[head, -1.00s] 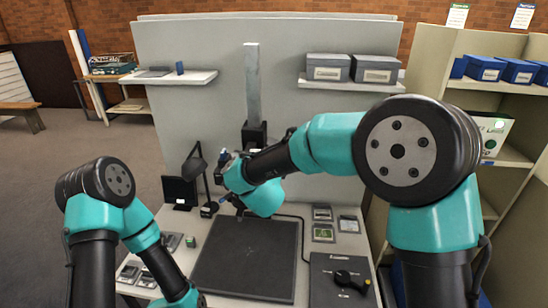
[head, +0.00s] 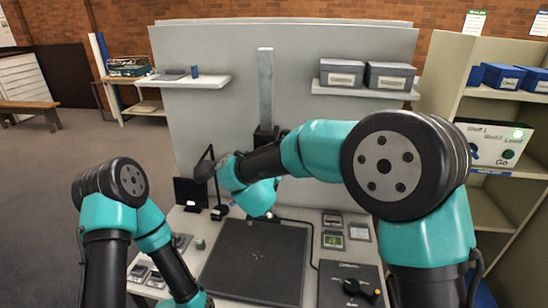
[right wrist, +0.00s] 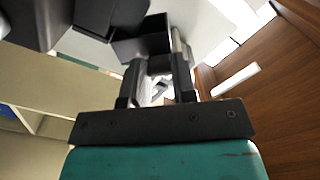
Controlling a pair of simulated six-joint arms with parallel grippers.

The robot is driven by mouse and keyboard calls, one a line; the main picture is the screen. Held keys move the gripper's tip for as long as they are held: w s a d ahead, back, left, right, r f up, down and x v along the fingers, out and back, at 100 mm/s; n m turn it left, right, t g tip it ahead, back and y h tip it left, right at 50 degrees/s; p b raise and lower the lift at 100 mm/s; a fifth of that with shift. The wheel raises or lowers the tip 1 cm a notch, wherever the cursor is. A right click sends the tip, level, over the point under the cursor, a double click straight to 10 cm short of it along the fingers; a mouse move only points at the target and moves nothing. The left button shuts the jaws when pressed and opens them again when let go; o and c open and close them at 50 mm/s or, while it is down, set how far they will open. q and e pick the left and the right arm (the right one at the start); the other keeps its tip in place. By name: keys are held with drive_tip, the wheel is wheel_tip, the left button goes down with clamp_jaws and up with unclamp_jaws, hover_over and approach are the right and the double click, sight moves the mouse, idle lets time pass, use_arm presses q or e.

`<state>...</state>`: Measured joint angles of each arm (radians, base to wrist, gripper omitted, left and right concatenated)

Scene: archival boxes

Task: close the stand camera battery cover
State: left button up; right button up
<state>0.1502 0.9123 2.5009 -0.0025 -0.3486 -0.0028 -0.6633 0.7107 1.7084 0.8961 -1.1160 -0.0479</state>
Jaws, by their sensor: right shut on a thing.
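The stand camera (head: 264,135) is a small black block on the grey upright column, partly hidden by my right arm in the head view. In the right wrist view, its black housing (right wrist: 140,42) fills the upper middle, with a dark flap-like part that looks like the battery cover. My right gripper (right wrist: 160,68) is shut on this part, close against the housing; the exact contact and the cover's angle are hard to make out. In the head view the right fingertips are hidden behind the wrist. My left arm stays low at the left, and its gripper is not visible.
A dark mat (head: 252,262) lies clear below the column. A desk lamp (head: 204,170) stands close left of my right wrist. Small framed items (head: 333,238) and a black case (head: 350,285) lie at the right. A shelf with grey boxes (head: 341,73) hangs above right.

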drive_tip(key=a+n, duration=0.1)
drive_tip(key=n, duration=0.1)
drive_tip(key=a+f+n, duration=0.1)
drive_tip(key=n, duration=0.2)
drive_tip(key=shift+w+a+f+n, duration=0.15)
drive_tip(key=shift+a+n, duration=0.05)
drive_tip(key=shift+n, duration=0.1)
drive_tip(key=shift+a+f+n, duration=0.3)
drive_tip(key=shift+f+n, duration=0.1)
drive_tip(key=shift+n, duration=0.6)
drive_tip(key=shift+a+f+n, duration=0.25)
drive_tip(key=shift+f+n, duration=0.1)
drive_tip(key=shift+n, duration=0.65)
drive_tip(key=o, duration=0.9)
drive_tip(key=shift+w, duration=0.1)
drive_tip(key=s, duration=0.5)
drive_tip(key=s+a, duration=0.1)
drive_tip(key=s, duration=0.5)
drive_tip(key=s+a, duration=0.1)
drive_tip(key=s, duration=0.5)
drive_tip(key=shift+s, duration=0.2)
drive_tip(key=shift+w+f, duration=0.1)
